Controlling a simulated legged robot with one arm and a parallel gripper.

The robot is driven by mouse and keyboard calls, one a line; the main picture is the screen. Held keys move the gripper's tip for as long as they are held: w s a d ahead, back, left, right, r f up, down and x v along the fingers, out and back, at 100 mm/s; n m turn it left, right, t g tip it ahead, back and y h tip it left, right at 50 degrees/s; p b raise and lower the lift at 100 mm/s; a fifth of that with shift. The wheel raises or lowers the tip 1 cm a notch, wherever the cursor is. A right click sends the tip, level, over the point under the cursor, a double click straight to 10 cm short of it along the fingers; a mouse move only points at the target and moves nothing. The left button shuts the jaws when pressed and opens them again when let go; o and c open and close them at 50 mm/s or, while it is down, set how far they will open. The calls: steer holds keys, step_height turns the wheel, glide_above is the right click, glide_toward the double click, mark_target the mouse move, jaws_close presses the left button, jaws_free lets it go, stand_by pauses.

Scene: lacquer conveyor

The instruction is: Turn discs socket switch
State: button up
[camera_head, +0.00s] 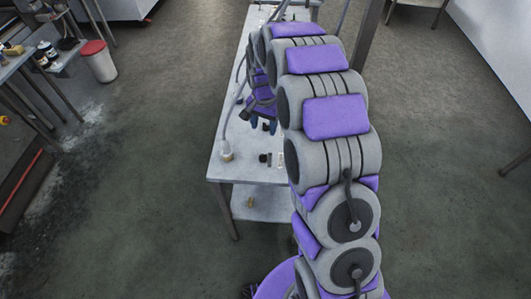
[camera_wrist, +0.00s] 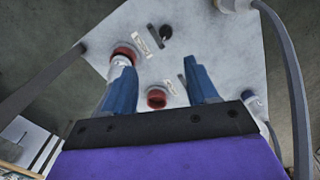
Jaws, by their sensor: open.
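In the wrist view, a red round socket (camera_wrist: 157,99) sits low between the fingers, partly cut off by the gripper body. A second red-rimmed socket (camera_wrist: 123,53) with a pale plug is at the left fingertip. A black round knob (camera_wrist: 166,32) lies beyond the fingertips, beside a white label (camera_wrist: 147,40). I cannot tell which of these is the discs socket switch.
The grey table (camera_head: 222,168) has a lower shelf and hoses on top. A hose end (camera_head: 227,154) stands near its front left corner. A white bin with a red lid (camera_head: 99,60) stands left, near another cluttered table. The floor between is clear.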

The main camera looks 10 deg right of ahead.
mark_target(263, 155)
steer(key=f, duration=0.5)
steer(key=w+f+b, duration=0.1)
steer(key=f, duration=0.5)
steer(key=f+b, duration=0.1)
steer(key=f, duration=0.5)
steer(key=shift+w+a+f, duration=0.15)
steer(key=shift+w+f, duration=0.1)
steer(key=shift+a+f, duration=0.1)
steer(key=shift+f, duration=0.55)
steer(key=shift+d, duration=0.2)
steer(key=c, duration=1.1)
